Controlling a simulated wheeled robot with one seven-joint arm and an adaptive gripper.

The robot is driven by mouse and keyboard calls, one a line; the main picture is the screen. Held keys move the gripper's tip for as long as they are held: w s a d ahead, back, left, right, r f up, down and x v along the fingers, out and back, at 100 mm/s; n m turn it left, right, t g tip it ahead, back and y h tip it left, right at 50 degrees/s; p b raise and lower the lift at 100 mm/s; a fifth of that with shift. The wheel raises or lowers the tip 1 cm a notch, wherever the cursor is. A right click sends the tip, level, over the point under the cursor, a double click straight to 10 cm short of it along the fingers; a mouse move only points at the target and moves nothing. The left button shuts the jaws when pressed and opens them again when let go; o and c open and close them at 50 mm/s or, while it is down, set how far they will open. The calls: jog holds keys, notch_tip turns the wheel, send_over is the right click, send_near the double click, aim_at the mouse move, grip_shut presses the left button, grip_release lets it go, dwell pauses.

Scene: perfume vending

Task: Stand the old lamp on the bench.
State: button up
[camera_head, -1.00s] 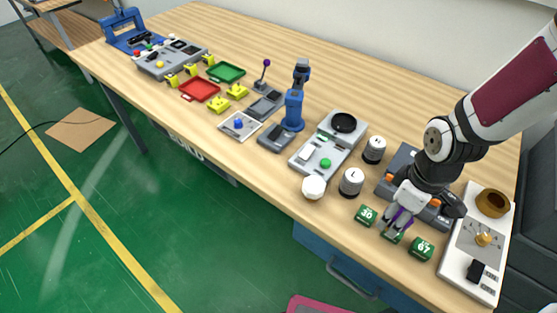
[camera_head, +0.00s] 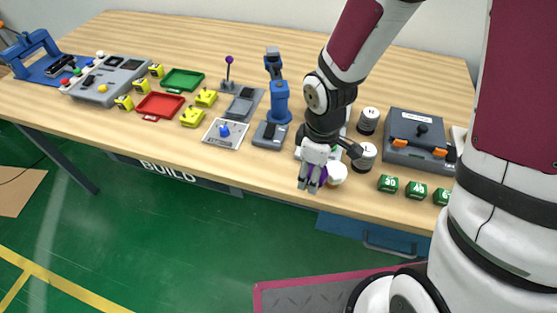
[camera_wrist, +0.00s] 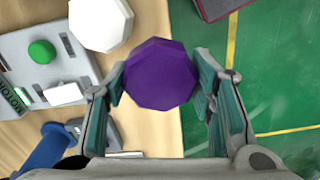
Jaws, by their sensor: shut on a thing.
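My gripper (camera_head: 311,184) is shut on a purple faceted lamp-like piece (camera_head: 319,175), most likely the old lamp. In the wrist view it sits between the two fingers as a purple piece with several flat sides (camera_wrist: 160,73). The gripper hangs at the front edge of the wooden bench (camera_head: 255,182). A white faceted knob-like piece (camera_head: 337,173) stands on the bench just right of the gripper; it also shows in the wrist view (camera_wrist: 100,20). The underside of the purple piece is hidden, and I see no contact with the bench.
A grey panel with a green button (camera_wrist: 42,52) lies behind the gripper, mostly hidden by my arm in the head view. Weights H (camera_head: 368,120) and L (camera_head: 364,157), green numbered blocks (camera_head: 416,191) and a blue stand (camera_head: 279,103) are close. Bare wood lies front left.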

jog(key=w+a, duration=0.4)
jog(key=w, duration=0.1)
jog(key=w+a+f, duration=0.1)
jog(key=w+a, duration=0.1)
jog(key=shift+w+a, duration=0.15)
jog(key=shift+w, duration=0.15)
jog(key=shift+w+f+p, duration=0.1)
jog(key=shift+f+p, duration=0.25)
jog(key=shift+f, duration=1.35)
jog(key=shift+f, duration=0.15)
jog(key=o, duration=1.2)
notch_tip(320, 180, up, 12)
jog(key=shift+r+b, duration=0.25)
jog(key=shift+b, duration=0.05)
